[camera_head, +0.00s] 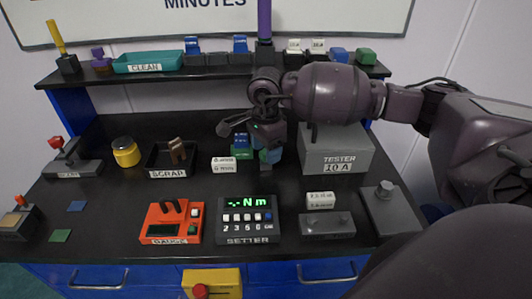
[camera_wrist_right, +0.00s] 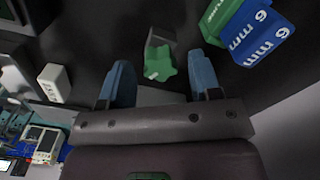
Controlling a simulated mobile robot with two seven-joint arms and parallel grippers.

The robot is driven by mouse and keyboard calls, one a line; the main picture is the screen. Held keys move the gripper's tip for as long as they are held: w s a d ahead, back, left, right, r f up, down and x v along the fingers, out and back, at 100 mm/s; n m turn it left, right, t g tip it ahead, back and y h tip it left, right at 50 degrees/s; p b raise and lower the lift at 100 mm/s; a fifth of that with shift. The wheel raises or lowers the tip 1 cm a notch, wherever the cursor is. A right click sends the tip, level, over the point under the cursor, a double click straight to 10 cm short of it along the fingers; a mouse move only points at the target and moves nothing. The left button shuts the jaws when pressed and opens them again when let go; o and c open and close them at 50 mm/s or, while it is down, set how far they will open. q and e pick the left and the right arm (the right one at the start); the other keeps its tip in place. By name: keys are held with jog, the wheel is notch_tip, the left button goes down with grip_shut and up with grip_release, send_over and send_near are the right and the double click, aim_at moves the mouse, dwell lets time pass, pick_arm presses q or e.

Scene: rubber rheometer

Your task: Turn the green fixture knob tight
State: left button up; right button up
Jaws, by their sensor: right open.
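The green fixture knob (camera_wrist_right: 159,64) shows in the right wrist view as a small lobed green piece on a dark grey fixture (camera_wrist_right: 160,38). My right gripper (camera_wrist_right: 160,72) is open, with one blue finger on each side of the knob and visible gaps between. I cannot tell the height of the fingers relative to the knob. In the head view my right gripper (camera_head: 267,142) points down at the middle of the bench and mostly hides the knob and fixture. My left gripper is in neither view.
Blue and green blocks marked in mm (camera_wrist_right: 262,28) stand close beside the right finger. The grey tester (camera_head: 335,152) is just right of the gripper. A white labelled block (camera_head: 223,164) and the setter (camera_head: 248,220) are nearby. A purple post (camera_head: 264,20) rises behind.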

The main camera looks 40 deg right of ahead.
jog(key=c, duration=0.9)
jog(key=shift+m, duration=0.3)
jog(key=m, duration=0.3)
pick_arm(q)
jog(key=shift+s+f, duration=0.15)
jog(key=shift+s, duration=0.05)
pick_arm(e)
jog(key=shift+m, duration=0.5)
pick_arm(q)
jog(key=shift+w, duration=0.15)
